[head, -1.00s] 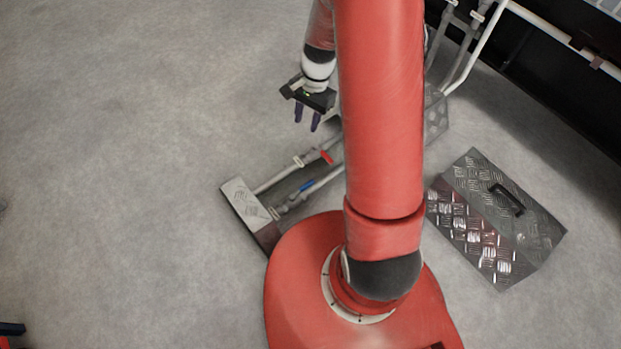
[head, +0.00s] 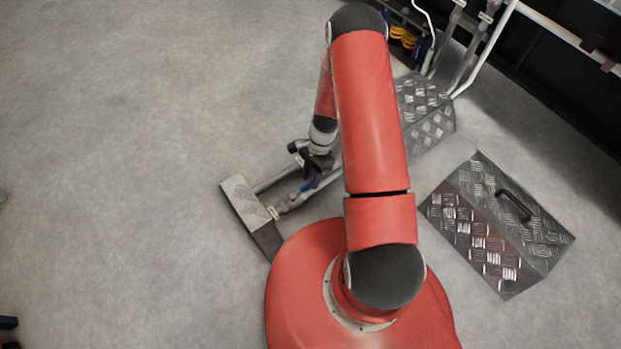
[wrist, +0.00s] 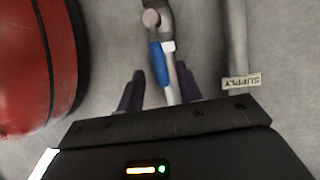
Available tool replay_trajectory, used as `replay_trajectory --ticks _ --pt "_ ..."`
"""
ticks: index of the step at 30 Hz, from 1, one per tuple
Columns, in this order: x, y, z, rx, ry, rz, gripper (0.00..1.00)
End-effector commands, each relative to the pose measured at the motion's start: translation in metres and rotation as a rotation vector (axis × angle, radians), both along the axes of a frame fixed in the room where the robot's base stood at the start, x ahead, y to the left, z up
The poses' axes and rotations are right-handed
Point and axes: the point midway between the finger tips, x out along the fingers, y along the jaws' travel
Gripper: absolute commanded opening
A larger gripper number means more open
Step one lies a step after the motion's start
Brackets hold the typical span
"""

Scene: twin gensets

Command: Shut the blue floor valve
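The blue floor valve's lever (wrist: 159,64) lies roughly in line with its grey pipe (wrist: 170,72) in the wrist view. It also shows in the head view as a small blue piece (head: 307,186) just below my gripper (head: 313,176). In the wrist view my gripper (wrist: 160,74) is open, with one dark purple finger on each side of the lever and pipe. Nothing is between the fingers in their grip, and I cannot tell how high they are above the lever. The red-handled valve is hidden behind my gripper in the head view.
A pipe with a SUPPLY label (wrist: 241,81) runs to the right in the wrist view. A tread-plate cover with handle (head: 500,225) lies right. The left floor is clear.

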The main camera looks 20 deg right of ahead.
Motion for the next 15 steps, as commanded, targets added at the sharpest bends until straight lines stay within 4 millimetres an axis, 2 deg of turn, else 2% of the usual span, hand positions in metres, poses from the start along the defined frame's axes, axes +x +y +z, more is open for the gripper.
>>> replay_trajectory --ticks 3,11,15 --pt "-0.0025 0.0024 -0.0071 0.0 0.0 0.0 0.36" --pt "-0.0027 0.003 -0.0078 0.0 0.0 0.001 0.36" --pt "-0.0025 0.0028 -0.0077 0.0 0.0 0.001 0.19"
